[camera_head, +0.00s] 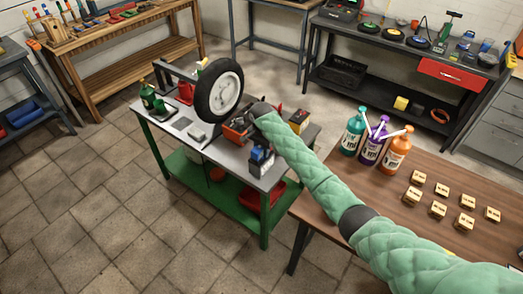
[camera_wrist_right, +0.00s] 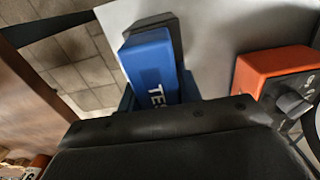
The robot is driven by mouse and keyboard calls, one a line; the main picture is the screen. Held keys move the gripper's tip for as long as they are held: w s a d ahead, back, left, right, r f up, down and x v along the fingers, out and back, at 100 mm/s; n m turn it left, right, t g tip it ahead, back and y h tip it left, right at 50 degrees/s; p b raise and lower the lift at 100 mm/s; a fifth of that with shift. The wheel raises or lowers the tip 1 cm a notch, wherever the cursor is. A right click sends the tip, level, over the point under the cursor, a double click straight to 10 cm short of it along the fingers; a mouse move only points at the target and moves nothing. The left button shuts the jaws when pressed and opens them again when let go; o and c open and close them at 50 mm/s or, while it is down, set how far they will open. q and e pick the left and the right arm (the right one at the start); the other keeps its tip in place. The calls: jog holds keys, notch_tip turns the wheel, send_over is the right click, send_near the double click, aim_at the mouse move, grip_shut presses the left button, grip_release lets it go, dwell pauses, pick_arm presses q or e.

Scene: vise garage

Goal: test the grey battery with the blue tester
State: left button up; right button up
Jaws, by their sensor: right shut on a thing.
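The blue tester (camera_wrist_right: 150,65), a blue block with white lettering starting "TES", shows in the wrist view just beyond my right gripper (camera_wrist_right: 160,98). My right gripper is shut on it; its fingers are mostly hidden by the gripper's dark body. In the head view the tester (camera_head: 258,156) shows as a small blue shape below my right wrist, at the right end of the grey-topped bench. A dark grey block (camera_wrist_right: 168,35) is against the tester's far side; I cannot tell whether it is the battery. A light grey block (camera_head: 197,132) lies on the bench. My left gripper is out of view.
An orange box with a dark knob (camera_wrist_right: 275,80) is close on the right in the wrist view. The green-legged bench (camera_head: 175,131) also bears a wheel (camera_head: 226,92) and green bottles (camera_head: 151,98). Bottles (camera_head: 373,140) and small labelled blocks (camera_head: 438,208) stand on the brown table (camera_head: 340,207).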

dwell(0.6)
jog(key=o, duration=1.7)
jog(key=shift+r, duration=0.1)
jog(key=shift+r+p, duration=3.65)
jog(key=shift+r, duration=0.3)
